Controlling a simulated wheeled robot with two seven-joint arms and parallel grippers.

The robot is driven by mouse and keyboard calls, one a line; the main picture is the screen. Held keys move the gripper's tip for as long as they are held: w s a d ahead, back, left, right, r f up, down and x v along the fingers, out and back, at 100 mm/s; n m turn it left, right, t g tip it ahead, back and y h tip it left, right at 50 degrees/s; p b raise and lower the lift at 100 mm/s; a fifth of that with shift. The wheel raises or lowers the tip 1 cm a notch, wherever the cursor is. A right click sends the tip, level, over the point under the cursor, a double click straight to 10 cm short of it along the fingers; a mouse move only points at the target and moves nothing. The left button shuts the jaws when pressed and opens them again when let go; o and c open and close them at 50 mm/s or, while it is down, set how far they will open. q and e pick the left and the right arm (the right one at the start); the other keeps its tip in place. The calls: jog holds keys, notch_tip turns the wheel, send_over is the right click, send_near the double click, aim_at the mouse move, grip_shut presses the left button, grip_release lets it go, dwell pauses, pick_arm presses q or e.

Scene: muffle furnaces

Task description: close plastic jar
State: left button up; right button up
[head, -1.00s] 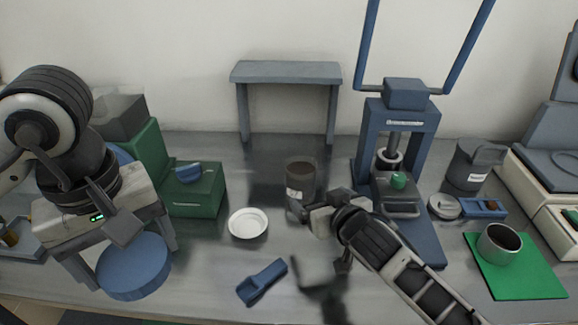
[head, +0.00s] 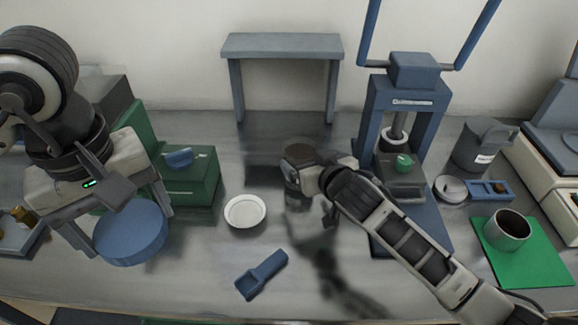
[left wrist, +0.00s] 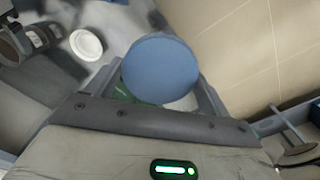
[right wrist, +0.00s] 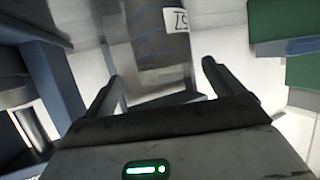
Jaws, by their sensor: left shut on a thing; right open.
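The plastic jar (head: 299,154), grey with a brownish open top, stands on the bench in the middle of the head view. A blue round lid (head: 131,231) is held flat in my left gripper (head: 126,222), above the bench at the left; the lid (left wrist: 160,68) also shows between the fingers in the left wrist view. My right gripper (head: 308,186) is open at the jar's near side and hides its lower part. In the right wrist view the jar (right wrist: 160,45), with its white label, appears between and beyond the fingers; contact cannot be told.
A white dish (head: 245,212) and a blue scoop (head: 262,275) lie in front of the jar. A green box (head: 188,180) stands left, a blue press (head: 405,160) right. A grey stand (head: 283,47) is behind. A metal cup (head: 507,230) sits on a green mat.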

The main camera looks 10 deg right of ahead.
aim_at(294, 151)
jog(key=shift+a+f+x, duration=0.15)
jog(key=shift+x, duration=1.15)
jog(key=shift+a+f+x, duration=0.15)
jog(key=shift+f+x, duration=0.05)
jog(key=shift+x, duration=1.1)
jog(key=shift+s, duration=0.15)
jog(key=shift+r, duration=0.1)
jog(key=c, duration=1.3)
